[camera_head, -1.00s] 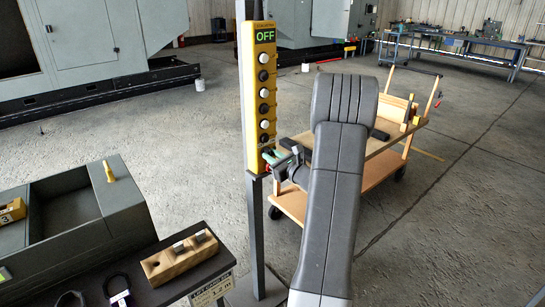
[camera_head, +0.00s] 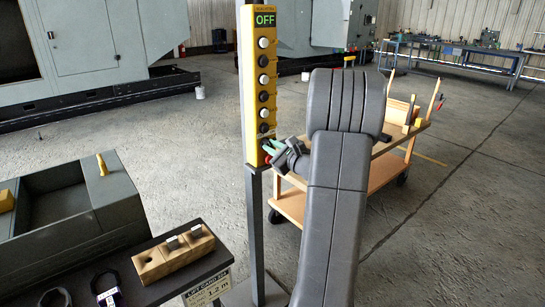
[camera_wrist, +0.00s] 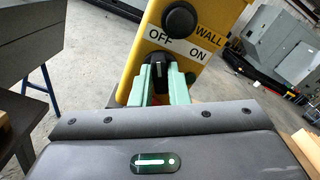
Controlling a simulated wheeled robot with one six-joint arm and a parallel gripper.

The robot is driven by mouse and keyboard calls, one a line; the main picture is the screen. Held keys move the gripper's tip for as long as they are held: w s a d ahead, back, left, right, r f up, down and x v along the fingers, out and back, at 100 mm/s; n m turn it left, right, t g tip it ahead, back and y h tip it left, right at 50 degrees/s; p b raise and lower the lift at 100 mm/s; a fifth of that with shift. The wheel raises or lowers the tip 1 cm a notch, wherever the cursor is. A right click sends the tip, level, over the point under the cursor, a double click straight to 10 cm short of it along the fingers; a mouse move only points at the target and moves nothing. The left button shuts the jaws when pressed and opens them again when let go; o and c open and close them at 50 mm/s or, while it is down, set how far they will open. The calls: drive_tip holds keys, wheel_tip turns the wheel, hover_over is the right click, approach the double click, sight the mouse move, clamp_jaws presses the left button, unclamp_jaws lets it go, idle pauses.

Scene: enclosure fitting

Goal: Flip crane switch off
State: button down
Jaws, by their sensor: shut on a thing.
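The yellow control box (camera_head: 264,85) hangs on a grey post in the head view, with a column of black and white buttons. Its green display (camera_head: 265,19) reads OFF. In the wrist view, a black rotary knob (camera_wrist: 158,72) sits low on the box (camera_wrist: 205,20), below a round black button. Labels OFF, WALL and ON are around it; its pointer mark looks roughly upright. My gripper (camera_wrist: 160,82) has its green fingers on either side of this knob and is shut on it. In the head view my gripper (camera_head: 272,148) is at the box's lower end, partly hidden.
A wooden cart (camera_head: 385,170) stands close behind my arm on the right. A grey open bin (camera_head: 120,200), a wooden block (camera_head: 172,256) and a dark shelf (camera_head: 205,275) with a label are at lower left. Clear floor lies behind the post.

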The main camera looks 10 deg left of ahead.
idle(0.3)
drive_tip(key=c, duration=1.4)
unclamp_jaws()
drive_tip(key=b+v, duration=0.1)
drive_tip(key=v, duration=1.2)
drive_tip(key=shift+s+d+b, duration=0.25)
drive_tip(key=shift+d+b, duration=0.05)
drive_tip(key=shift+b, duration=0.05)
